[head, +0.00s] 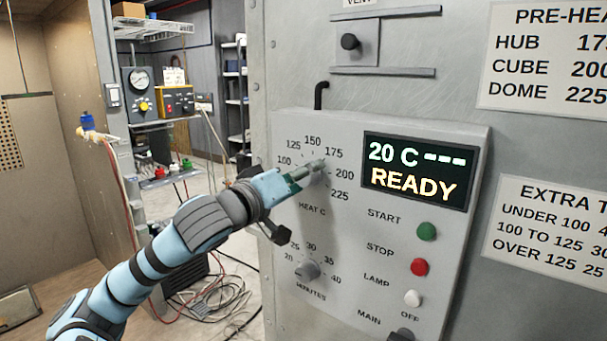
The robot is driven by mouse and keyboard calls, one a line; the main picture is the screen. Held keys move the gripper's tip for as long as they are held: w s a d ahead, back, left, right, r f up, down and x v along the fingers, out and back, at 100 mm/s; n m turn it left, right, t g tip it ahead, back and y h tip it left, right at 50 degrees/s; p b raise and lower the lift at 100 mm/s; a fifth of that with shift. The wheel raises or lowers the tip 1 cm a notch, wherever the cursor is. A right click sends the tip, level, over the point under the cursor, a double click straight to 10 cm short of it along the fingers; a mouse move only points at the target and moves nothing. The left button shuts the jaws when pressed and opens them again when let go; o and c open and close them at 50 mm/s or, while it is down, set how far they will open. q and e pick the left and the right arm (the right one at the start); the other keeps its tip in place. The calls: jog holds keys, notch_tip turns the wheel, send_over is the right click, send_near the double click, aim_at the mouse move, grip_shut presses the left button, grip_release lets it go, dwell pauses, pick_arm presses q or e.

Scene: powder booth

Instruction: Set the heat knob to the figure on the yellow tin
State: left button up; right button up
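The heat dial (313,210), marked "HEAT C", is on the grey control panel. Its figures 100, 125, 150, 175, 200 and 225 show around it. My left gripper (312,170) reaches in from the left, with its fingertips at the middle of this dial. The fingers cover most of the heat knob, so its pointer cannot be read. I cannot tell whether the fingers are closed on it. The display (418,170) reads "20 C ---" and "READY". I see no yellow tin that I can make out. My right gripper is not in view.
Below is the minutes knob (307,270). To the right are the green start button (427,231), red stop button (419,267) and white lamp button (412,298). A pre-heat sign (550,60) hangs above right. A yellow instrument (176,101) stands at the back left.

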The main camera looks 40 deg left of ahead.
pick_arm(q)
jog(key=c, duration=1)
jog(key=shift+o, duration=0.2)
